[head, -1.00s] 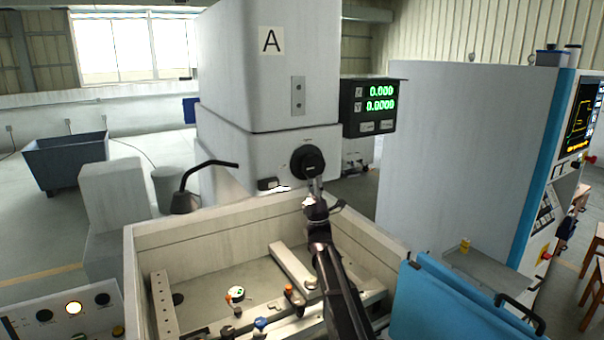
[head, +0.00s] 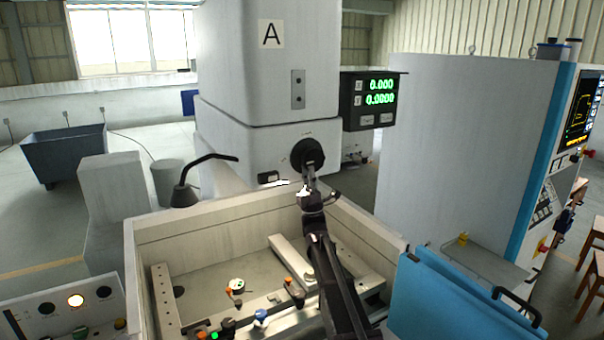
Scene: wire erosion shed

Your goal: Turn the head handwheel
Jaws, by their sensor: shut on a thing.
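The head handwheel (head: 307,154) is a round black wheel on the front of the light grey machine head (head: 266,70), which carries a letter A. My arm reaches up over the work tank to it. My gripper (head: 309,178) is at the lower part of the wheel and shut on it. The fingertips are small and dark against the black wheel, so their exact grip is hard to see. The display (head: 376,100) right of the head reads 0.000 and 0.0000 in green.
The work tank (head: 190,225) below holds clamps and small coloured parts. A black bent lamp (head: 187,185) stands left of the wheel. A blue panel (head: 455,305) is at the right front, and a tall grey cabinet (head: 465,150) stands behind it.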

